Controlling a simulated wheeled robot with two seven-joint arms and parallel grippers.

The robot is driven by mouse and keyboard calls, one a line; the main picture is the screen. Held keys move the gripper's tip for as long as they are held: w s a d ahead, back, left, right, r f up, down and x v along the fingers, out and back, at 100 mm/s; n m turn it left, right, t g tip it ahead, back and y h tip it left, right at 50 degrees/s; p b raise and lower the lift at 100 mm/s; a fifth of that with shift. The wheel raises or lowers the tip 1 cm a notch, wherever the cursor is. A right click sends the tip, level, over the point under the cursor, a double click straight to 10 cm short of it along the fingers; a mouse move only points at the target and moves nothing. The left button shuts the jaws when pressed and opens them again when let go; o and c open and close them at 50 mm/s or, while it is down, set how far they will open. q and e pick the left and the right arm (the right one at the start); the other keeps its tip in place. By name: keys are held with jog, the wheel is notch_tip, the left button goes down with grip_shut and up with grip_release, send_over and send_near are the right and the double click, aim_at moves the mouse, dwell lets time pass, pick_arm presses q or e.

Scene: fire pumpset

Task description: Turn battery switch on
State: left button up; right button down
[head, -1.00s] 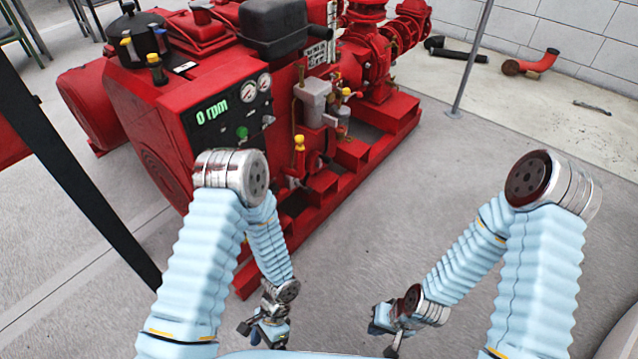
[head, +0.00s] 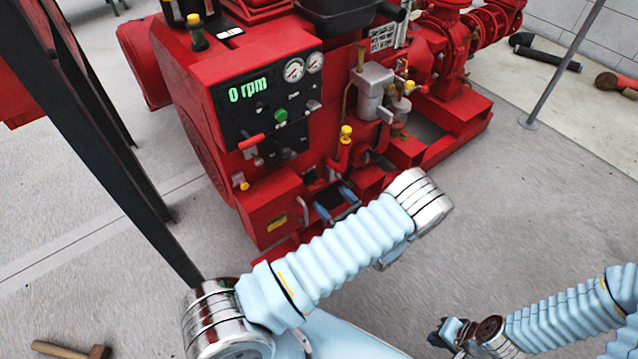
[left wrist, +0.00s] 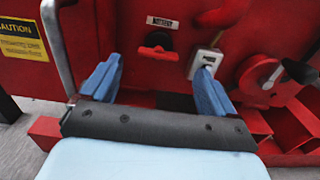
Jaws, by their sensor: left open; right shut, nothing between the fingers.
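The battery switch (left wrist: 157,50) shows in the left wrist view as a dark round mount with a red grip on the red pump-set panel, under a white label that seems to read BATTERY. My left gripper (left wrist: 158,70) is open, with its blue fingers on either side of and below the switch; nothing is between them. In the head view my left gripper (head: 336,205) is low at the front of the red pump set (head: 170,100), and the switch cannot be made out there. My right gripper (head: 448,335) is shut and empty near the bottom edge.
A box with a cable (left wrist: 205,60) and a red rotary part with a dark lever (left wrist: 260,75) are right of the switch. A metal handle (left wrist: 57,45) is at left. A dark post (head: 110,150) stands left of the machine. A hammer (head: 72,350) lies on the floor.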

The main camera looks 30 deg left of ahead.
aim_at(319, 187)
pick_arm(q)
jog(key=x, duration=0.7)
jog(key=shift+w+a, duration=0.1)
jog(key=shift+a, duration=0.3)
jog(key=c, duration=1.1)
jog(key=shift+o, duration=0.2)
